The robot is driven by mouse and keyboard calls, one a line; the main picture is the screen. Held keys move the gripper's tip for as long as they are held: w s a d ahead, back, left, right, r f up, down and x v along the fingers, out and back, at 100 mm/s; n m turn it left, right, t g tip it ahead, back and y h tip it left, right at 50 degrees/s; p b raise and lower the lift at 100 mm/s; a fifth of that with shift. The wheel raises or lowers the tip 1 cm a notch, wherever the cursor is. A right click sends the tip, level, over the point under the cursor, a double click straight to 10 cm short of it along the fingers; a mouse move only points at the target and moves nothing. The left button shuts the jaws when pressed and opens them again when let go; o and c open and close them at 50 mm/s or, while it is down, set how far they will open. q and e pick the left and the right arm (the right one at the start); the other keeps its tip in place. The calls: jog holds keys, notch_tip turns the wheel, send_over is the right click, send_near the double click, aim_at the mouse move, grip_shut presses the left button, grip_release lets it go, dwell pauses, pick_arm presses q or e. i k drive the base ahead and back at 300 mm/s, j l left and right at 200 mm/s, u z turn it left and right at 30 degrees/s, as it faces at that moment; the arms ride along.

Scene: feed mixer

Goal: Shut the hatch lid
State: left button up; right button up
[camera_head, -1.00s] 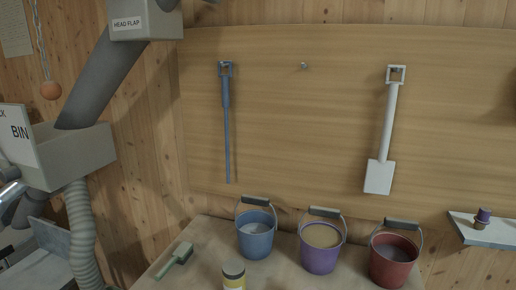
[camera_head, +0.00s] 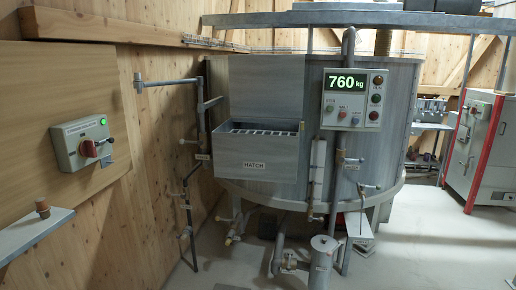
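The hatch (camera_head: 255,165) is a grey metal box on the front of the large round mixer tank (camera_head: 400,90), marked HATCH. Its top is open, and a grating (camera_head: 262,129) shows inside the opening. A flat grey panel, which looks like the hatch lid (camera_head: 267,88), stands upright behind the opening against the tank. Neither of my grippers is in view.
A control panel (camera_head: 354,100) reading 760 kg is right of the hatch. Pipes and valves stand below and left of it. A switch box (camera_head: 85,142) and a small shelf (camera_head: 30,235) are on the left wall. Bare floor (camera_head: 440,250) lies at right.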

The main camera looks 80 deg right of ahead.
aim_at(260, 85)
jog(key=k+l+z, duration=0.1)
jog(key=z, duration=0.35)
jog(key=l+z, duration=0.2)
jog(key=z, duration=0.25)
jog(key=k+l+z, duration=0.1)
jog(key=z, duration=0.35)
jog(key=l+z, duration=0.3)
jog(key=z, duration=0.15)
jog(key=l+z, duration=0.15)
jog(key=l, duration=0.35)
jog(key=i+l+z, duration=0.1)
jog(key=l, duration=0.4)
jog(key=l+z, duration=0.15)
jog(key=l, duration=0.35)
jog(key=i+j, duration=0.3)
jog(key=i, duration=0.25)
jog(key=z, duration=0.05)
